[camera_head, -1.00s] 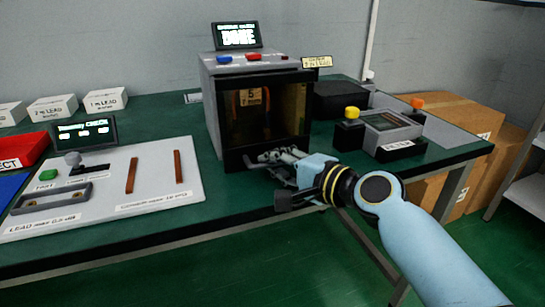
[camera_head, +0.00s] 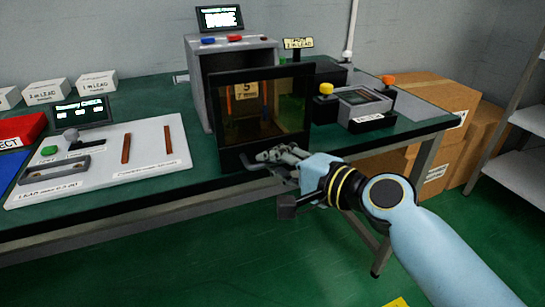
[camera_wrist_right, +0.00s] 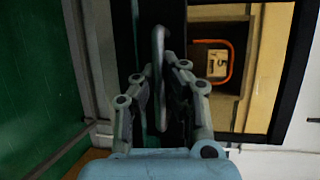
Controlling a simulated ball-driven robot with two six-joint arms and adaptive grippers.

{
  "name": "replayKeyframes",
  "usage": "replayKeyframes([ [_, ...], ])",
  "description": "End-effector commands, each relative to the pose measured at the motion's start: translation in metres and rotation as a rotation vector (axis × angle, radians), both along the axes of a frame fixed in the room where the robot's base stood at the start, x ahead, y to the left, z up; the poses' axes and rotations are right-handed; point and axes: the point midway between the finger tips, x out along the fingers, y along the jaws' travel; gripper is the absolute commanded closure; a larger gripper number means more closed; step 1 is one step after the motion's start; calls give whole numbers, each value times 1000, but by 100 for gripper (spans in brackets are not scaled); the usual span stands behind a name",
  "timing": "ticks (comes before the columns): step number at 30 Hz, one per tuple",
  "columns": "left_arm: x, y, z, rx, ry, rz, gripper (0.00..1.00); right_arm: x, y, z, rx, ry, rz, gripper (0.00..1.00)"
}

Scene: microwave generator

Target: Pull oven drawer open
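The oven (camera_head: 208,75) is a grey box on the green table with a black front. Its drawer (camera_head: 215,118) has a dark framed window and stands out in front of the body, partly open. A tag marked 5 shows behind the glass. My right gripper (camera_head: 262,158) is at the lower edge of the drawer front, shut on the drawer handle (camera_wrist_right: 160,70). In the right wrist view the handle bar lies between the two fingers (camera_wrist_right: 161,88). The fingers hide part of the handle. My left gripper is out of view.
A screen (camera_head: 220,18) stands on top of the oven. A grey device (camera_head: 362,100) with yellow and orange knobs is to the right. A white panel (camera_head: 100,165) with a lever lies to the left. Cardboard boxes (camera_head: 430,100) stand at the right. The floor in front is free.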

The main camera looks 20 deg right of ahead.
Motion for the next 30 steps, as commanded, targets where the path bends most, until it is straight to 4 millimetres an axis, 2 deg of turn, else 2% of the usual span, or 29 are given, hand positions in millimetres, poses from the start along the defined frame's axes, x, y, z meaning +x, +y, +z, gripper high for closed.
replayKeyframes([
  [8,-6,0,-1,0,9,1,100,-1,-1,-4,-7,6,1,100],
  [9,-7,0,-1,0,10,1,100,-1,-1,-4,-7,6,1,92],
  [12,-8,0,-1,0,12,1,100,-1,0,-3,-6,5,1,79],
  [21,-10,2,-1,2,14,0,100,-3,-1,-1,-2,2,0,79],
  [26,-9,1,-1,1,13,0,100,-22,-10,2,-5,3,1,79],
  [30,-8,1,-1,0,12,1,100,-51,-24,7,-6,5,2,79],
])
